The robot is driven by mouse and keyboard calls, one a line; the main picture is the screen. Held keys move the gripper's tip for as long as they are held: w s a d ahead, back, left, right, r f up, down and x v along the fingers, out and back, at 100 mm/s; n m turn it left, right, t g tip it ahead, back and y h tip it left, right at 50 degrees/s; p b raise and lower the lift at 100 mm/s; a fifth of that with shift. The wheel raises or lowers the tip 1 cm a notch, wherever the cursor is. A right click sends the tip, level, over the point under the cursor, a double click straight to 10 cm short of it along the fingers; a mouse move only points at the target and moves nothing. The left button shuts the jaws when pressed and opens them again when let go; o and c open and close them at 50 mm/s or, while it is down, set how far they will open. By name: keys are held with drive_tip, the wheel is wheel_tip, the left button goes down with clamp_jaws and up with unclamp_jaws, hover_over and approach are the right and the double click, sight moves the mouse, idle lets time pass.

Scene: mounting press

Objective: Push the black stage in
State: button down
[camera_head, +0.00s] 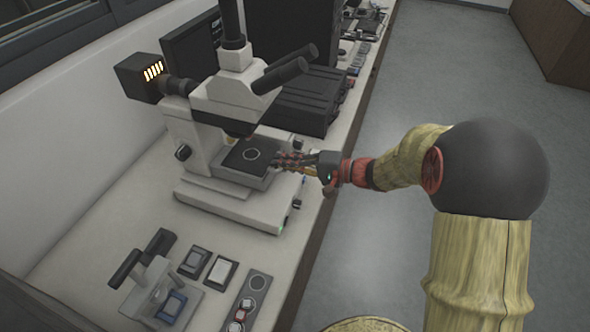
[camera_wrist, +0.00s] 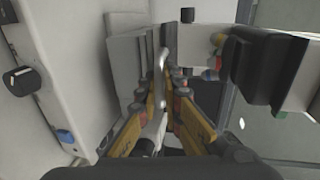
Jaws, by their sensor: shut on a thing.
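The black stage (camera_head: 241,158) is a flat dark plate with a pale ring on it. It sits on the white microscope (camera_head: 196,131), below the objectives and reaching out toward the front right. My gripper (camera_head: 283,161) is at the stage's right front edge, coming from the right. In the wrist view my gripper (camera_wrist: 162,88) has its fingers closed around a slim pale grey handle (camera_wrist: 162,62). Where the handle joins the stage is hard to make out. The fingers hide part of the stage's right edge in the head view.
The objectives (camera_wrist: 216,52) with coloured rings hang close to the fingers. Black cases (camera_head: 300,103) stand behind. A small press (camera_head: 147,287), two small trays (camera_head: 222,272) and a grey strip (camera_head: 258,285) lie in front. Open floor is at right.

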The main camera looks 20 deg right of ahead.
drive_tip(key=c, duration=2)
unclamp_jaws()
drive_tip(key=shift+d, duration=0.1)
drive_tip(key=v, duration=1.1)
drive_tip(key=shift+s+d, duration=0.3)
